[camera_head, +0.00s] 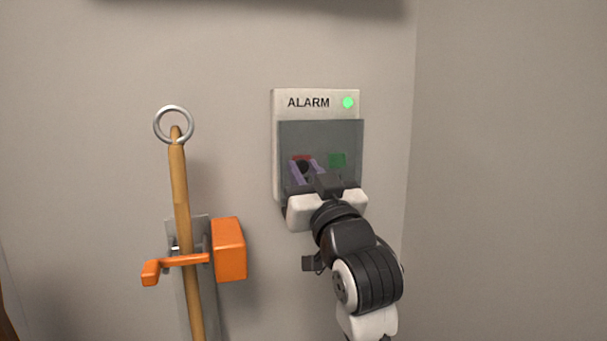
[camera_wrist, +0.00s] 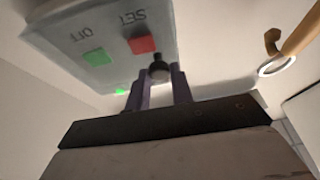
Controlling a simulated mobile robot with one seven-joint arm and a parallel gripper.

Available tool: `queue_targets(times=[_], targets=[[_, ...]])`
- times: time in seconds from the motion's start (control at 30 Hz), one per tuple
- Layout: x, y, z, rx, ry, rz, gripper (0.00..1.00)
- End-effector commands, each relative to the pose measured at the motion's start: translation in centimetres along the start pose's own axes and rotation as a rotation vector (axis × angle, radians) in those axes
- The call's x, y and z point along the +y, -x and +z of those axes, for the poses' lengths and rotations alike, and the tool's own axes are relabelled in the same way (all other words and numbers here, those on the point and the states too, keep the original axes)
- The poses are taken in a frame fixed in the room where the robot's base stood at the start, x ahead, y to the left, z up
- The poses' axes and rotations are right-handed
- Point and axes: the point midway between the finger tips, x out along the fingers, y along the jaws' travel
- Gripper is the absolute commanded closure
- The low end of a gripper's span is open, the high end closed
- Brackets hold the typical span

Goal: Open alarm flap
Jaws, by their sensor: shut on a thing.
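The alarm panel (camera_head: 315,102) is a pale plate on the wall, marked ALARM, with a lit green lamp. A dark see-through flap (camera_head: 340,138) covers its lower part. Behind the flap, a red button and a green button show through. The wrist view shows the flap (camera_wrist: 85,25) upside down, with the red SET button (camera_wrist: 142,44) and green OFF button (camera_wrist: 97,57). My gripper (camera_head: 302,168) is at the flap's lower left, its purple fingers shut on a small black knob (camera_wrist: 159,71). My gripper also shows in the wrist view (camera_wrist: 160,84). The flap looks closed or nearly so.
Left of the panel, a wooden pole (camera_head: 181,200) with a metal ring at its top stands in a wall holder with an orange block (camera_head: 229,249) and lever. A wall corner is close on the right. A dark edge overhangs above.

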Motion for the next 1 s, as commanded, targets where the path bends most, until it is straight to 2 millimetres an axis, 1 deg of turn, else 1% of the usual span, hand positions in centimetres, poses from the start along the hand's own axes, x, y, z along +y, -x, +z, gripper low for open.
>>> queue_targets(times=[0.27, 0.6, 0.8, 1.0], targets=[[1.3, 2.2, -0.7, 0.0, -0.063, -0.15, 1.0], [4.1, 5.4, -1.9, 0.001, -0.182, -0.433, 1.0], [6.0, 6.8, -2.6, 0.002, -0.246, -0.588, 1.0], [7.5, 7.5, -3.1, 0.001, -0.292, -0.706, 1.0]])
